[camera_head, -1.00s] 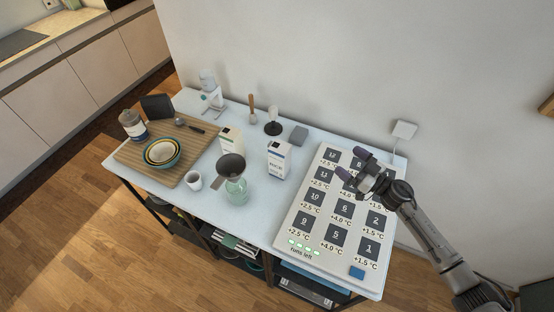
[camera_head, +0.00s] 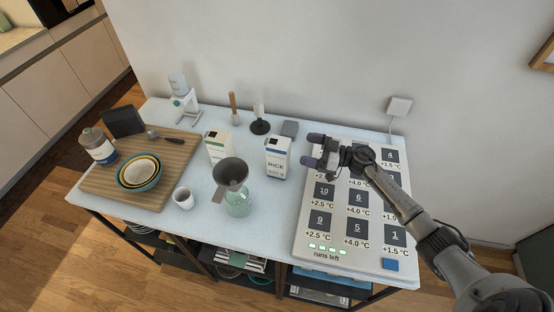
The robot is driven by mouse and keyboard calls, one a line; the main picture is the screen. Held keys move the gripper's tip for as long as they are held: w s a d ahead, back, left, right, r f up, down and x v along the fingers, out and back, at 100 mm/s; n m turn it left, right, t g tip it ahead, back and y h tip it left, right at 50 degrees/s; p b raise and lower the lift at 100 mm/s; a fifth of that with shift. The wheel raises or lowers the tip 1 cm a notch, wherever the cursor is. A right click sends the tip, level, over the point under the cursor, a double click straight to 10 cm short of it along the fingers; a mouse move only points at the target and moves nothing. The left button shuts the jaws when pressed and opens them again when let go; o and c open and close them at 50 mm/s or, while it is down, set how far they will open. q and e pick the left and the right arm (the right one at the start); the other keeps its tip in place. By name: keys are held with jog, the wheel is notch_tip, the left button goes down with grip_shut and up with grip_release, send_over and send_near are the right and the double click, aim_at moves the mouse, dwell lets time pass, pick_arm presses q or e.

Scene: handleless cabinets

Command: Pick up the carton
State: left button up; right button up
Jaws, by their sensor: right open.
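A white carton marked RICE (camera_head: 277,160) stands upright on the table with a dark patch on its top. A second white carton with a green band (camera_head: 217,147) stands to its left, behind the funnel. My right gripper (camera_head: 312,150) reaches in from the right, over the far left part of the panel. Its two purple-tipped fingers are apart, with nothing between them, and point left toward the RICE carton. A gap shows between the fingertips and the carton. My left gripper is not in view.
A glass jar (camera_head: 239,205) with a grey funnel (camera_head: 230,174) stands in front of the cartons. A white cup (camera_head: 183,198) and a cutting board (camera_head: 108,188) with bowls (camera_head: 139,173) are left. The numbered panel (camera_head: 307,238) fills the right. A grey block (camera_head: 290,129) lies behind.

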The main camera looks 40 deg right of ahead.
aim_at(279, 142)
jog(key=x, duration=0.9)
jog(key=shift+a+f, duration=0.1)
jog(key=shift+a, duration=0.15)
jog(key=shift+w+a, duration=0.3)
jog(key=shift+w, duration=0.2)
jog(key=c, duration=1.7)
jog(key=shift+r, duration=0.2)
